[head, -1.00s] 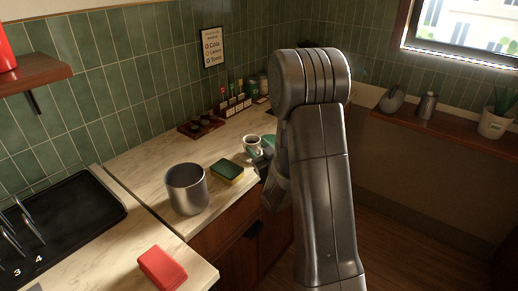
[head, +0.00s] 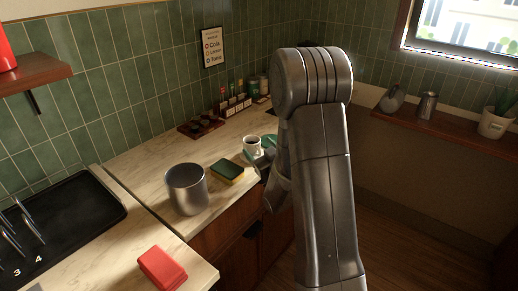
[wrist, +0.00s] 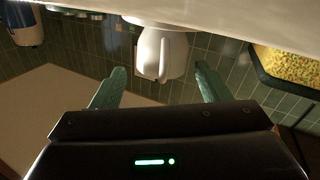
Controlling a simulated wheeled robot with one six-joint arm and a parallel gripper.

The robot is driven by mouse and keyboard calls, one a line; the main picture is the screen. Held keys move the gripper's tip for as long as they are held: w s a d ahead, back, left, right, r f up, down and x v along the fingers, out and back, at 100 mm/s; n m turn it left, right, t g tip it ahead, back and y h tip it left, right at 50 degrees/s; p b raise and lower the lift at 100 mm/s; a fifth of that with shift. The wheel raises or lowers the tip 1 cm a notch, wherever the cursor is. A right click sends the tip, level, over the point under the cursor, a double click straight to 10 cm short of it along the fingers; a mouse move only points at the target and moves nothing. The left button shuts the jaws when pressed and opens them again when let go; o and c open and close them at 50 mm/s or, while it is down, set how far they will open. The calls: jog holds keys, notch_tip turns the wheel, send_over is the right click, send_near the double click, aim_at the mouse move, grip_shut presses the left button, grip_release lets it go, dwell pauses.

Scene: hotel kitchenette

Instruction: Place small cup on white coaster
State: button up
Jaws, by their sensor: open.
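A small white cup (head: 251,145) with dark contents stands on the counter, left of my gripper. In the wrist view the cup (wrist: 163,55) appears upside down, with its handle facing me. A pale, flat round shape (wrist: 132,21) shows at its base; I cannot tell whether this is the white coaster. My gripper (wrist: 158,88) is open, its two green fingers apart on either side of the cup's handle in the picture and not closed on it. In the head view my gripper is partly hidden by my arm.
A green-and-yellow sponge (head: 227,171) and a metal canister (head: 187,189) stand nearer on the counter (head: 140,172). A dark tray of small items (head: 201,126) and bottles stand behind the cup. A red block (head: 162,267) lies at the front.

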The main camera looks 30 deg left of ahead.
jog(key=b+v, duration=0.2)
jog(key=v, duration=0.9)
jog(key=shift+d, duration=0.25)
jog(key=shift+s, duration=0.15)
